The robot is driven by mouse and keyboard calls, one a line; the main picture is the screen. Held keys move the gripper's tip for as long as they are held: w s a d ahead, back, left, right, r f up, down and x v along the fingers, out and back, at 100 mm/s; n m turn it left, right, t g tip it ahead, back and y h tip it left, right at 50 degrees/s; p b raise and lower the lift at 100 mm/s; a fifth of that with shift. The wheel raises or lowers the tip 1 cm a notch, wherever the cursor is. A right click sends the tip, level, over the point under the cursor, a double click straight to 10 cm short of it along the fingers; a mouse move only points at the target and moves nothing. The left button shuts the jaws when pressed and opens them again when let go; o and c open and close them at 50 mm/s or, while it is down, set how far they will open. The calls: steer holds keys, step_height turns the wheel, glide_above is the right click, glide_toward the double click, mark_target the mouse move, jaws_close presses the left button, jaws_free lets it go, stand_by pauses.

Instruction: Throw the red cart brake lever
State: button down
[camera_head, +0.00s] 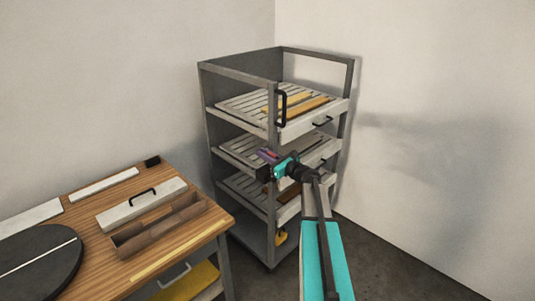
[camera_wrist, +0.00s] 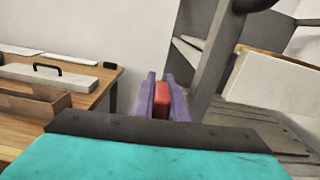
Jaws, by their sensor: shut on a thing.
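The red brake lever (camera_wrist: 162,102) shows in the wrist view as a red block between the two purple fingers of my gripper (camera_wrist: 163,88). The fingers are shut on it, and they hide part of it. In the head view my gripper (camera_head: 267,156) is at the front left post of the grey cart (camera_head: 271,215), around the middle shelf height. The lever is too small and covered to make out clearly there. The cart stands upright in the corner with several slatted shelves.
Yellow-brown bars (camera_head: 305,106) lie on the cart's upper shelf. A black vertical handle (camera_head: 281,108) is on the cart's front post above my gripper. A wooden bench (camera_head: 85,228) with a white handled box (camera_head: 140,204) and an open brown tray (camera_head: 160,236) stands to the left.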

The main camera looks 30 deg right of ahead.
steer(key=shift+a+f, duration=0.15)
steer(key=shift+f, duration=0.1)
steer(key=c, duration=1.8)
jaws_free()
steer(key=shift+w, duration=0.2)
steer(key=shift+o, duration=0.2)
steer(key=shift+s+r, duration=0.1)
steer(key=shift+s, duration=0.1)
steer(key=b+v, duration=0.4)
steer(key=v, duration=0.9)
steer(key=shift+s, duration=0.3)
